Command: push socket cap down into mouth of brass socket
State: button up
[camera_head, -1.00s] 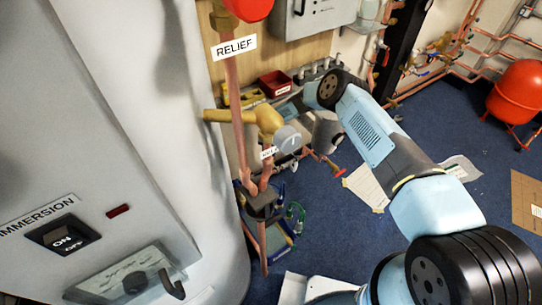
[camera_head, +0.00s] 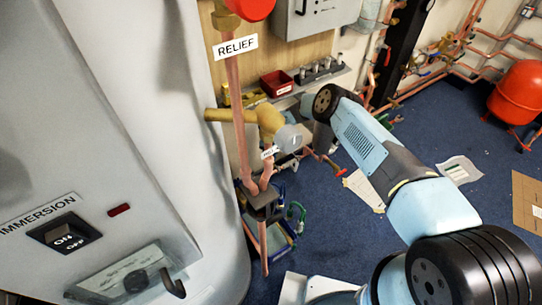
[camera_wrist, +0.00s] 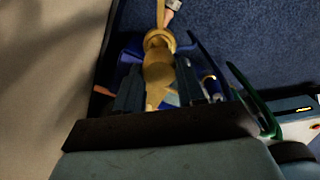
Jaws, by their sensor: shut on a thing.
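In the wrist view, my gripper (camera_wrist: 158,90) shows as two dark fingers, one on each side of a brass-coloured piece (camera_wrist: 158,70), and it is shut on it. The piece is rounded, with a ring-like part at its far end. I cannot tell the socket cap apart from the brass socket here. My fingers cannot be made out there.
The white cylinder (camera_head: 110,120) fills the left side. A copper pipe with a RELIEF label (camera_head: 235,46) rises close to the brass body. A red tray (camera_head: 277,83) sits on the shelf behind. Blue carpet is open on the right, around papers (camera_head: 460,170) and a red vessel (camera_head: 520,92).

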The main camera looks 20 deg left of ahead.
jog(key=shift+f, duration=0.2)
jog(key=shift+f, duration=1.2)
jog(key=shift+w+f, duration=0.1)
jog(key=shift+f, duration=0.6)
dwell(0.8)
jog(key=o, duration=1.2)
jog(key=shift+o, duration=0.2)
jog(key=shift+r, duration=0.1)
jog(key=shift+r, duration=3.6)
